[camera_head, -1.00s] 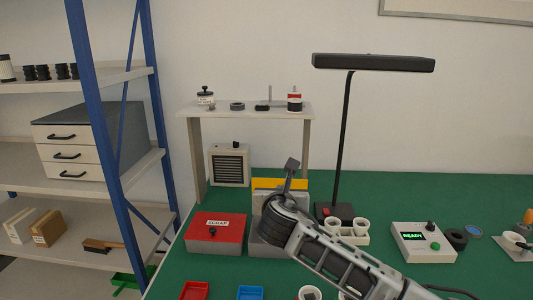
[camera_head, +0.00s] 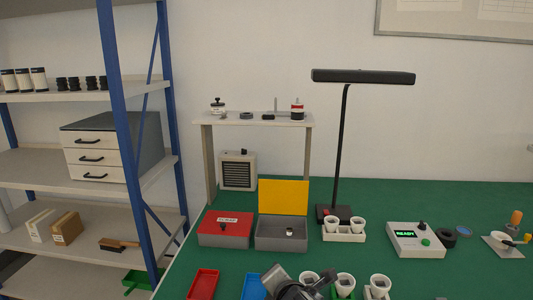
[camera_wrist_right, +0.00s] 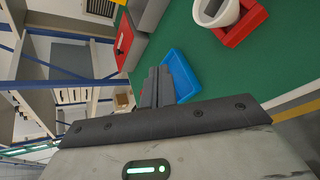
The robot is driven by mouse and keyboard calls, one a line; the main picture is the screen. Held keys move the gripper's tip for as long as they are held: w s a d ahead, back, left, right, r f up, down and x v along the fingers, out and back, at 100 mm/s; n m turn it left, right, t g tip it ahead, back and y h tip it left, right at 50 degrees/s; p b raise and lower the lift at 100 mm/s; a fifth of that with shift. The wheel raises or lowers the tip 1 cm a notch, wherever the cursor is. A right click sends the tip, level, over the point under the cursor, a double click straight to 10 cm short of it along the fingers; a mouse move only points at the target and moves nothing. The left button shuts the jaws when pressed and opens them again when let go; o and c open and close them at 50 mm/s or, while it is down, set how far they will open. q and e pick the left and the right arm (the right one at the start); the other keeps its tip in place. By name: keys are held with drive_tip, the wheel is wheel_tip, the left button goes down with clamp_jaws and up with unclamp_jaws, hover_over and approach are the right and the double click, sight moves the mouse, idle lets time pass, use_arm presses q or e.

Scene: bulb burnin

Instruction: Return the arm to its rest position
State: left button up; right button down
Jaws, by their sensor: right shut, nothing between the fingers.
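My right gripper (camera_head: 322,284) shows at the bottom edge of the head view, low over the front of the green bench. Its fingers (camera_wrist_right: 158,85) are closed together and empty in the right wrist view, with the blue tray (camera_wrist_right: 181,75) just beyond them. The rest of the right arm is mostly below the head picture. My left gripper is not in view. A grey bin (camera_head: 268,241) with a raised yellow lid (camera_head: 284,197) stands open behind the gripper. A small pale object (camera_head: 290,232) sits in it.
A red box (camera_head: 225,229) stands left of the grey bin. A red tray (camera_head: 203,284) and several white cups (camera_head: 346,281) line the bench front. A black lamp (camera_head: 345,140) rises behind a cup rack, and a tester (camera_head: 416,240) reading READY stands right.

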drive_tip(key=s+d+f+m+g+y, duration=0.1)
drive_tip(key=s+d+f+m+y, duration=0.15)
drive_tip(key=s+f+m, duration=0.8)
drive_tip(key=s+d+f+m+h, duration=0.1)
drive_tip(key=s+d+f+m, duration=0.1)
drive_tip(key=s+d+m, duration=0.3)
drive_tip(key=s+d+f+m+h, duration=0.1)
drive_tip(key=s+d+f+m, duration=0.2)
drive_tip(key=s+m, duration=0.6)
drive_tip(key=s+d, duration=0.2)
drive_tip(key=s, duration=0.1)
drive_tip(key=shift+s+d+g, duration=0.15)
drive_tip(key=shift+s+g, duration=0.05)
drive_tip(key=shift+g, duration=0.2)
